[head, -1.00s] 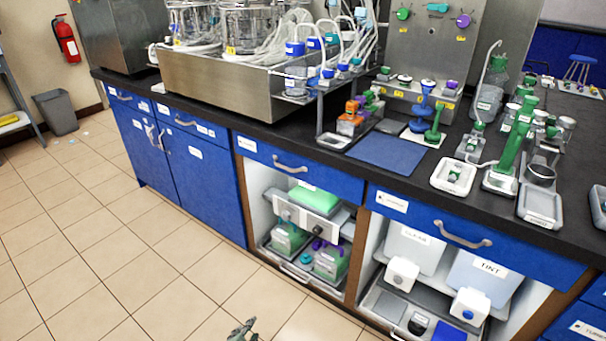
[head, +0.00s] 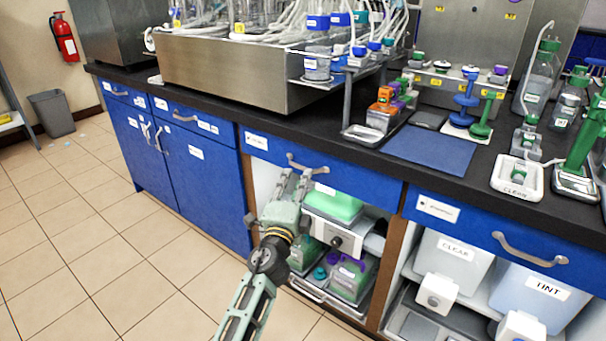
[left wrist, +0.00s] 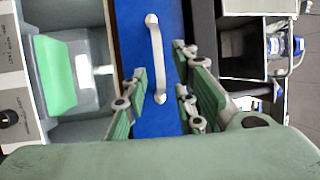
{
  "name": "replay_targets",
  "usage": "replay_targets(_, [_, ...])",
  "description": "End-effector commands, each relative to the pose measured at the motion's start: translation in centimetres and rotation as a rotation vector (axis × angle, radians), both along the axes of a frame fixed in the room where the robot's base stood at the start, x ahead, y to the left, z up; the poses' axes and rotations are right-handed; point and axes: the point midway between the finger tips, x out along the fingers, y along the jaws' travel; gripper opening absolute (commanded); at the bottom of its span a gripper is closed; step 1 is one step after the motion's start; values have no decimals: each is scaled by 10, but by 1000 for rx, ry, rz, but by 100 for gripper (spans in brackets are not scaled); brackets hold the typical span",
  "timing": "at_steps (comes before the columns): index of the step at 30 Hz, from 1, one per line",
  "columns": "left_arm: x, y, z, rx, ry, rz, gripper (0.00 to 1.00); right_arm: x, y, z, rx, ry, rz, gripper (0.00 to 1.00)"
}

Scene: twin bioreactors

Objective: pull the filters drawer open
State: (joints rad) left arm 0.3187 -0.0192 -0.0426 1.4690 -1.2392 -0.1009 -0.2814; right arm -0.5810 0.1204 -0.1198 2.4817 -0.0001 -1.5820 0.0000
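A blue drawer front (head: 340,180) with a curved grey handle (head: 306,165) is above the open middle cabinet bay. It looks closed; its label (head: 257,142) is too small to read. My left gripper (head: 294,178) is just below and in front of this handle. In the left wrist view, the open fingers (left wrist: 160,82) lie on both sides of the handle (left wrist: 156,55), with gaps visible. Whether the handle is fully between the fingertips in depth is unclear. My right gripper is not in view.
Another closed blue drawer (head: 470,235) with a handle is to the right, above CLEAR and TINT containers. The bay below the left gripper holds a device with a green top (head: 333,206). The black countertop (head: 350,156) overhangs the drawers. Tiled floor in front is clear.

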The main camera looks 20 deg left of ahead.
Motion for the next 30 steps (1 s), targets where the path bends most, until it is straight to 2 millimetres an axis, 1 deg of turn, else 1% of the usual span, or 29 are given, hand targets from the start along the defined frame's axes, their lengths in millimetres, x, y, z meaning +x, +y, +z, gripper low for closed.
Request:
replay_targets(1, [9, 1, 0, 0, -1, 1, 26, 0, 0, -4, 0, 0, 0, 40])
replay_targets(3, [19, 1, 2, 0, 0, 1, 26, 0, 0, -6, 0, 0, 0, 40])
replay_targets(9, [40, 2, 6, -1, 0, 0, 26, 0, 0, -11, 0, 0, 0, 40])
replay_targets(13, [45, 2, 7, -1, 1, 0, 26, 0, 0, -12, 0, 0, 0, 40])
replay_targets(20, [46, 2, 7, -2, 2, -1, 26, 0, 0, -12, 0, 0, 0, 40])
replay_targets(21, [46, 2, 7, -2, 2, -1, 25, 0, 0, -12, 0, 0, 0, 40])
replay_targets(27, [46, 2, 7, -2, 2, -1, 7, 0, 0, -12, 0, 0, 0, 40])
replay_targets(30, [46, 2, 7, -2, 2, -1, 0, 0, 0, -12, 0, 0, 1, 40])
